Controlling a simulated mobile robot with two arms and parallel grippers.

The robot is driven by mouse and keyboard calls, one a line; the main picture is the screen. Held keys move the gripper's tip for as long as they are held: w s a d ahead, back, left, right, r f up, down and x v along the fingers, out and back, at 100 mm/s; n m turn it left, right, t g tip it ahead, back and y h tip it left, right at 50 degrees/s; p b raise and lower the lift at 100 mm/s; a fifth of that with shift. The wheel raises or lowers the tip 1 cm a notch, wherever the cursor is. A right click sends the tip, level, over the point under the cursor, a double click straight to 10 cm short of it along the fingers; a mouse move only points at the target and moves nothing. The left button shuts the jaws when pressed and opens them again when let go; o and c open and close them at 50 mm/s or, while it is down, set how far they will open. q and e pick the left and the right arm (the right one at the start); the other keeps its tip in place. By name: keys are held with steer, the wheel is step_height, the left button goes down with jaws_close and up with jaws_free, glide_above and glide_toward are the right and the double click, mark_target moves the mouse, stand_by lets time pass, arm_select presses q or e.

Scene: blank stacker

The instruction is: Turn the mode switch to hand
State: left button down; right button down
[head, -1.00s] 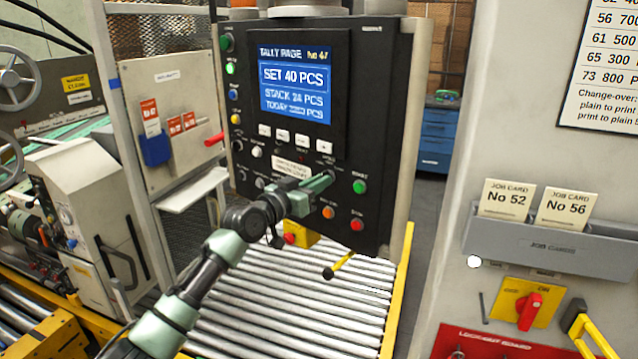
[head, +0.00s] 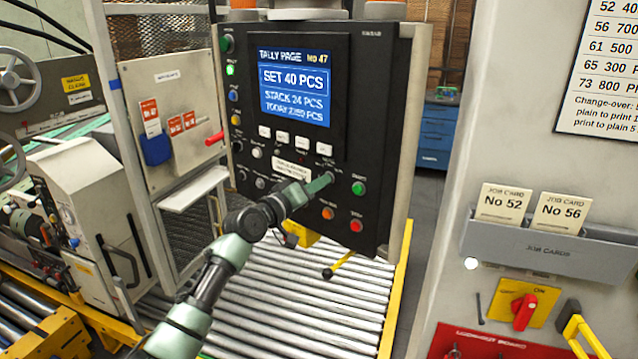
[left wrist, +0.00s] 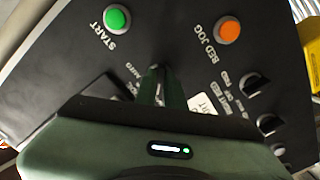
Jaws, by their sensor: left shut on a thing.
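The dark control panel (head: 372,100) stands in the middle of the head view, with a blue lit screen. My left gripper (head: 327,180) reaches the panel's lower part, left of the green start button (head: 359,188). It is shut on the mode switch, a small knob that the fingers mostly hide. In the left wrist view the green fingers (left wrist: 160,86) close around the knob (left wrist: 159,93) near a small "AUTO" label. Which way the switch points I cannot tell. My right gripper is not in view.
An orange jog button (head: 327,213) and a red button (head: 356,226) sit close below the gripper. A black and yellow lever (head: 341,265) sticks out over the rollers (head: 290,310). A grey job card rack (head: 545,250) is at the right.

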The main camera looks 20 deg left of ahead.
arm_select(q)
steer(key=shift+f, duration=0.1)
stand_by(0.4)
steer(key=c, duration=1.5)
jaws_free()
steer(key=b+v, duration=0.2)
steer(key=v, duration=0.6)
steer(key=shift+w, duration=0.1)
